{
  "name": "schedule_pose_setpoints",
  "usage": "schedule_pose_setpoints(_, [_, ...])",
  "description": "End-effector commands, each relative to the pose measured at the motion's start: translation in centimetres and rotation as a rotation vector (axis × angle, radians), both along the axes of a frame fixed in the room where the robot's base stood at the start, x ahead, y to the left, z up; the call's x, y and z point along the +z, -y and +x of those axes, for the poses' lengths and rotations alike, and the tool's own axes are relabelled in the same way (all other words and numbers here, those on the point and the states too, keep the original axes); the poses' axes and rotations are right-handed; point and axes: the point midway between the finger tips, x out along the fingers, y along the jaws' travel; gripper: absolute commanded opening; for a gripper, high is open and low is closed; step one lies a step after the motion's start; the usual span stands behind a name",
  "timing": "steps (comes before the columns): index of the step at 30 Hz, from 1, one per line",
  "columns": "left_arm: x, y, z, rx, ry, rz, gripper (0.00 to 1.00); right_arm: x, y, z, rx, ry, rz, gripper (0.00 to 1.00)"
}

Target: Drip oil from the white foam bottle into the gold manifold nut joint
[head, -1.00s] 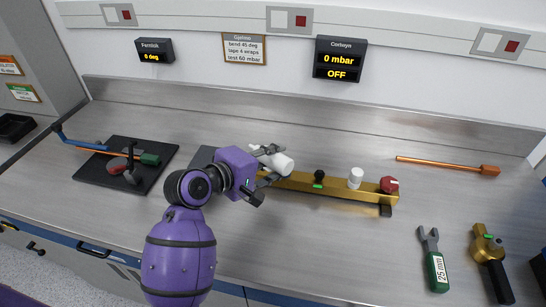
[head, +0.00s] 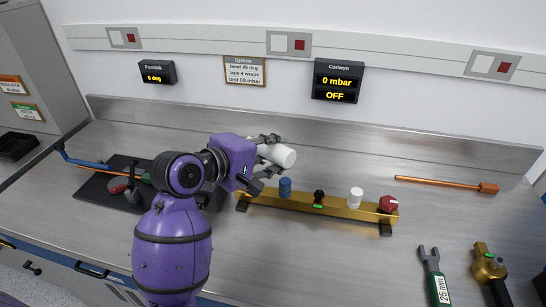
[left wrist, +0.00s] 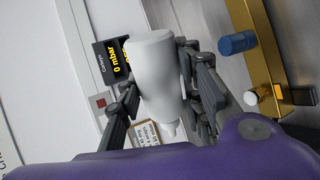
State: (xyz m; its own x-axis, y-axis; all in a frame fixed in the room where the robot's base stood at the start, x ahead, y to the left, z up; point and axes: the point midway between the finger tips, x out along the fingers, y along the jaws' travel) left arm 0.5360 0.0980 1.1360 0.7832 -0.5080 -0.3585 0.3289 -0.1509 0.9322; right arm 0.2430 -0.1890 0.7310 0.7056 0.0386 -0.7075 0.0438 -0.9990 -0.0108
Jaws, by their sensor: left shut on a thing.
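The white foam bottle (head: 284,156) is held tilted in my left gripper (head: 270,160), above and behind the left end of the gold manifold (head: 335,208). In the left wrist view the bottle (left wrist: 157,70) sits between the two dark fingers (left wrist: 160,95), its narrow nozzle towards the bottom of the picture. The manifold (left wrist: 258,30) shows there at the right, apart from the bottle. A small white-ended gold stub (left wrist: 252,98) sticks out near its end; I cannot tell whether this is the nut joint. My right gripper is not in view.
The manifold carries a blue cap (head: 285,187), a black knob (head: 319,198), a white cap (head: 355,198) and a red knob (head: 388,204). A copper rod (head: 440,184), green-handled wrench (head: 434,275) and gold-headed tool (head: 489,270) lie right. A black mat (head: 98,188) lies left.

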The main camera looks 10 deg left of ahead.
Motion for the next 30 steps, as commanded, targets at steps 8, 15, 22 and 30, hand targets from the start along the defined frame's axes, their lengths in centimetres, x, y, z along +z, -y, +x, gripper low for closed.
schedule_pose_setpoints(8, [0.00,0.00,-0.02,-0.001,0.016,0.025,0.00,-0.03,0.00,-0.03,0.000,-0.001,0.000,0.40])
schedule_pose_setpoints(15, [-0.41,-0.01,-0.04,0.000,0.216,0.346,0.00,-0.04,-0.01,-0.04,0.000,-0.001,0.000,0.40])
schedule_pose_setpoints(22, [-0.36,-0.03,0.02,0.000,0.234,0.373,0.00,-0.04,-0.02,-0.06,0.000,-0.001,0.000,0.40])
schedule_pose_setpoints(30, [-0.84,-0.13,0.02,-0.003,0.395,0.636,0.00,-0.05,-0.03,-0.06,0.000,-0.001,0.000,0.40])
